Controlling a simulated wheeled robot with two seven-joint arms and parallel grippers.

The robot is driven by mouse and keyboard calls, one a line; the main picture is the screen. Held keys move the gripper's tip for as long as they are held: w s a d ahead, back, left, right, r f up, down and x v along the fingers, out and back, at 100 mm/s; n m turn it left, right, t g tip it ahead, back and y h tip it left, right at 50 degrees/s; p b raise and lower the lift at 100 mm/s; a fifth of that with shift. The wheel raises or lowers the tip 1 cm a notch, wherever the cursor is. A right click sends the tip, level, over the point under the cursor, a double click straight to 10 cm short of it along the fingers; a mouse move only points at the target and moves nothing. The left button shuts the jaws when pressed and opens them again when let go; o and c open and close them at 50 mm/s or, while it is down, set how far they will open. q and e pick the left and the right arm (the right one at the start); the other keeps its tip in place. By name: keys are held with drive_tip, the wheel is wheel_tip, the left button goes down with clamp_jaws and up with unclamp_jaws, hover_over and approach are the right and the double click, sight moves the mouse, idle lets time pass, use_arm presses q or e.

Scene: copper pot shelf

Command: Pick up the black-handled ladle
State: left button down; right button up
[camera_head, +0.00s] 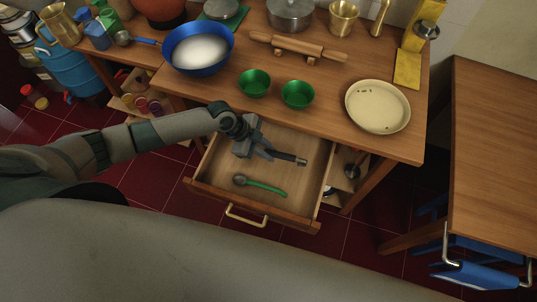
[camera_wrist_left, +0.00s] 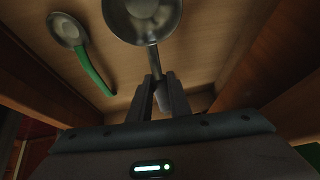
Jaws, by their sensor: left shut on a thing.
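The black-handled ladle (camera_head: 290,158) is in the open drawer (camera_head: 212,193), its dark handle pointing right and its grey bowl (camera_head: 240,149) partly under my wrist. My left gripper (camera_head: 267,153) reaches into the drawer and is shut on the handle. In the left wrist view the ladle's round metal bowl (camera_wrist_left: 146,16) is at the top, and its neck runs down between my fingers (camera_wrist_left: 157,95). I cannot tell whether the ladle still touches the drawer floor. My right gripper is not in view.
A green-handled ladle (camera_head: 264,187) lies beside it in the drawer; it also shows in the left wrist view (camera_wrist_left: 92,68). The drawer walls stand close around. Above the drawer, the counter (camera_head: 215,90) holds green bowls (camera_head: 255,83), a blue bowl (camera_head: 185,63) and a cream plate (camera_head: 385,106).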

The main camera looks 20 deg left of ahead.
use_arm(q)
drive_tip(key=shift+r, duration=0.75)
drive_tip(key=s+d+r+b, duration=0.2)
drive_tip(key=s+r, duration=0.5)
drive_tip(key=s, duration=0.4)
drive_tip(key=shift+d, duration=0.8)
